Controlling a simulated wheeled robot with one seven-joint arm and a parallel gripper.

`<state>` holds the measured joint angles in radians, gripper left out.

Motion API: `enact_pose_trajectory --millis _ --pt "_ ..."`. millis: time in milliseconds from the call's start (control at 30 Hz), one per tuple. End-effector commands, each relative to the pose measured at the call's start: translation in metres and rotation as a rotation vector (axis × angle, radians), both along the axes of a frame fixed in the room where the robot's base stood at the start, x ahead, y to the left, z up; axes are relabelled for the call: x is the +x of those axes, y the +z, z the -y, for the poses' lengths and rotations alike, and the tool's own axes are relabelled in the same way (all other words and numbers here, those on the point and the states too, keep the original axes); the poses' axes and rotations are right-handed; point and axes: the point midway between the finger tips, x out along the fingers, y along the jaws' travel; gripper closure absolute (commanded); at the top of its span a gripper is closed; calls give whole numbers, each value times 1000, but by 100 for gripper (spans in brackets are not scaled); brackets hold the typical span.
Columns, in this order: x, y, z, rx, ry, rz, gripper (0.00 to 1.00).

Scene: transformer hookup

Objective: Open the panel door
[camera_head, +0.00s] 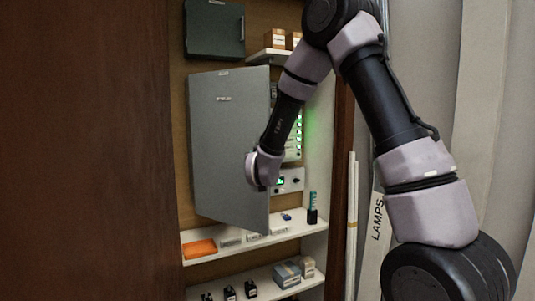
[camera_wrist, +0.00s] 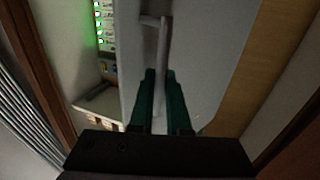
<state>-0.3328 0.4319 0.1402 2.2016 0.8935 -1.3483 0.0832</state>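The panel door (camera_head: 225,140) is a large grey sheet in the middle of the head view. It stands partly open, with its right edge swung out toward me. Behind that edge, a panel (camera_head: 292,150) with green lights shows. In the wrist view, the grey door (camera_wrist: 200,60) fills the middle, and the green-lit panel (camera_wrist: 101,25) shows past its left edge. A bar handle (camera_wrist: 163,45) stands on the door. My gripper (camera_wrist: 162,73) has its two dark green fingers on either side of the bar, apparently closed on it. In the head view, my wrist hides the handle and fingertips.
A dark green box (camera_head: 214,28) hangs above the door. A shelf (camera_head: 222,250) below holds an orange item (camera_head: 199,249) and small parts; a lower shelf (camera_head: 312,283) holds boxes. A brown panel (camera_head: 85,150) fills the left. A carton marked LAMPS (camera_head: 376,215) stands at right.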

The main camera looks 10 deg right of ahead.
Motion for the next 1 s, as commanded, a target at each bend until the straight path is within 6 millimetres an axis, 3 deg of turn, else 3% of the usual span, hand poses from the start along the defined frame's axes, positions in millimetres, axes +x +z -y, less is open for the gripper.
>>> enact_pose_trajectory --millis 200,400,600,1000 --pt "-34 0 -45 1 7 0 100" --pt "-51 0 -71 1 5 0 100" --pt "-58 1 -83 2 3 2 100" --pt "-59 1 -85 2 2 2 100"
